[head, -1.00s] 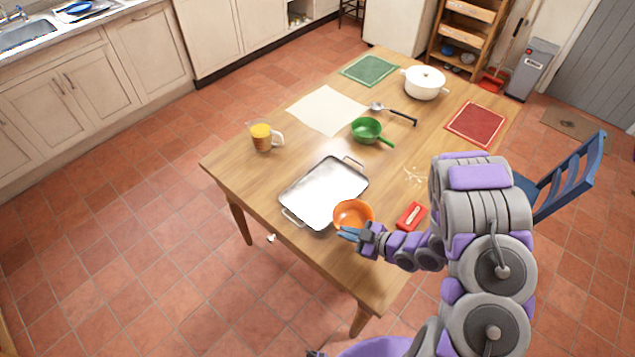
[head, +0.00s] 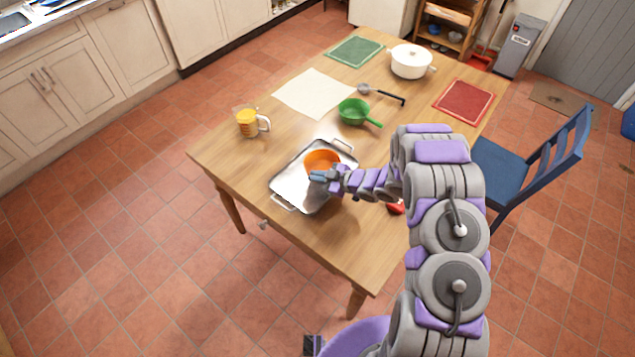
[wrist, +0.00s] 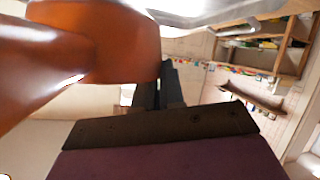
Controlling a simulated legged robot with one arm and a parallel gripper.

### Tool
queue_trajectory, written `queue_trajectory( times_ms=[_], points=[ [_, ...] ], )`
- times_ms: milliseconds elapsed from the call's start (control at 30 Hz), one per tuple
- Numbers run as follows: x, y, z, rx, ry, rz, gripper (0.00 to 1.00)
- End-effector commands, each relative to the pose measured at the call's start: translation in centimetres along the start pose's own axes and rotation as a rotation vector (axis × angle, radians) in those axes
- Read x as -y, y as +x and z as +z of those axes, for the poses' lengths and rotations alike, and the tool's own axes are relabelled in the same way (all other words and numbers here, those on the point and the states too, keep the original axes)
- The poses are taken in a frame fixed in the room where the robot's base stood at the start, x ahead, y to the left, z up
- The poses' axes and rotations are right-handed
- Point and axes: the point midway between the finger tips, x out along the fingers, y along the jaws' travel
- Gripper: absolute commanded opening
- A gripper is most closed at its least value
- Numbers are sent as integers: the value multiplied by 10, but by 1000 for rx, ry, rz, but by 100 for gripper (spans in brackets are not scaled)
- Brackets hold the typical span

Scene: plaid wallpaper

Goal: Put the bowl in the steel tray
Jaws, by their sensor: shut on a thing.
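The orange bowl (head: 322,159) is over the steel tray (head: 285,188) in the head view, inside the tray's outline. I cannot tell whether it touches the tray floor. My gripper (head: 318,176) is shut on the bowl's near side. In the wrist view the bowl (wrist: 100,45) fills the upper left, and the dark fingers of my gripper (wrist: 160,85) meet its edge. A bright metal surface shows at the top of that view.
On the wooden table (head: 235,165) are a measuring jug (head: 247,123), a green pan (head: 354,111), a ladle (head: 382,94), a white pot (head: 411,61) and a red object (head: 396,207) partly behind my arm. A blue chair (head: 500,170) stands at the right.

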Motion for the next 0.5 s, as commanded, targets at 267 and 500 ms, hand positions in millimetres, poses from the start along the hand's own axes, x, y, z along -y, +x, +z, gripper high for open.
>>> queue_trajectory(
  times_ms=[267, 500],
  points=[
    [9, 13, 27, -1, -2, 1, 0],
    [8, 11, 27, -1, -2, 1, 0]
  ],
)
